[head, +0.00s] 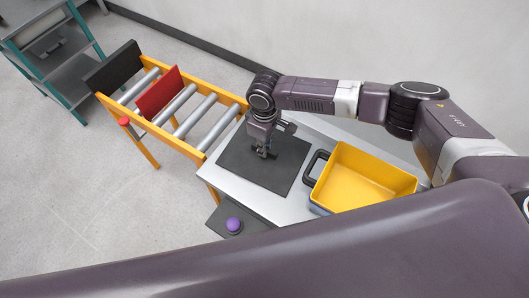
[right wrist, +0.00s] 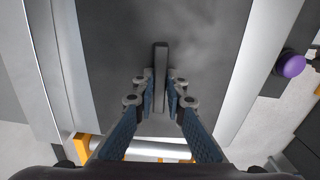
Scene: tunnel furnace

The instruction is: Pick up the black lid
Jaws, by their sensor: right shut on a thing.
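The black lid (head: 287,165) is a flat, dark square plate over the light grey table, left of the yellow box (head: 350,172). It fills the middle of the right wrist view (right wrist: 113,60), with an upright bar handle (right wrist: 161,58) at its centre. My right gripper (head: 263,153) points down at the middle of the lid. Its two blue-padded fingers (right wrist: 161,90) are shut on the handle, one on each side. I cannot tell whether the lid rests on the table or is slightly raised. My left gripper is not in view.
The box is open-topped, with a dark handle. A roller conveyor (head: 203,151) with a yellow frame and red and black panels stands at the left. A purple button (head: 234,224) sits at the table's front. A teal-framed shelf (head: 62,70) stands far left; the floor is clear.

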